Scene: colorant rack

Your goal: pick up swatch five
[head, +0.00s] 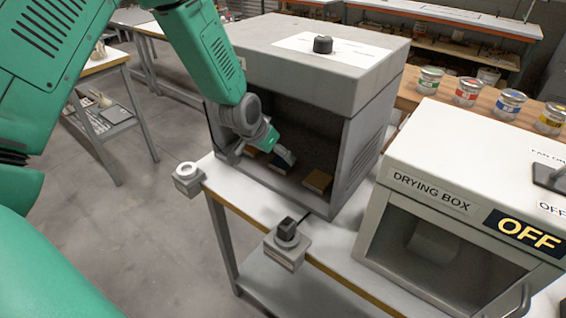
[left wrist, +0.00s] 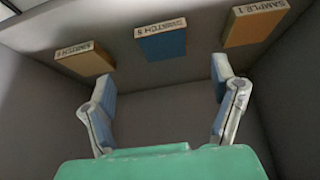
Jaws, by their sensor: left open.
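An orange block (left wrist: 85,64) lies left of swatch five, its label hard to read. Another orange block (left wrist: 255,27), lettered "SAMPLE 1", lies right. The booth walls stand close around the gripper. A drying box (head: 440,200) showing "OFF" stands right of the booth.

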